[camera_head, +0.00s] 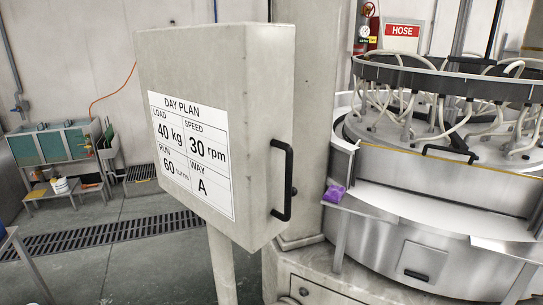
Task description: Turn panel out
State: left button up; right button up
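The panel (215,70) is a pale grey box on a post (222,268), left of the middle in the head view. Its broad face is angled toward the left front and bears a white "DAY PLAN" sheet (190,155) reading load 40 kg, speed 30 rpm, run 60 turns, way A. A black bar handle (284,181) is upright on its narrower right side. A small dark knob (293,191) shows beside the handle. Neither of my grippers is in view.
A large round steel machine (430,235) with many pale hoses fills the right, close to the panel. A purple item (334,194) lies on its rim. A green-fronted bench (50,145) stands at the back left. A floor grate (95,236) crosses open floor.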

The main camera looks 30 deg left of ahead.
aim_at(218, 98)
jog(key=k+j+u, duration=0.2)
jog(key=u, duration=0.2)
jog(key=k+j+u, duration=0.1)
jog(key=j+u, duration=0.65)
jog(key=k+j, duration=0.05)
jog(key=j, duration=0.05)
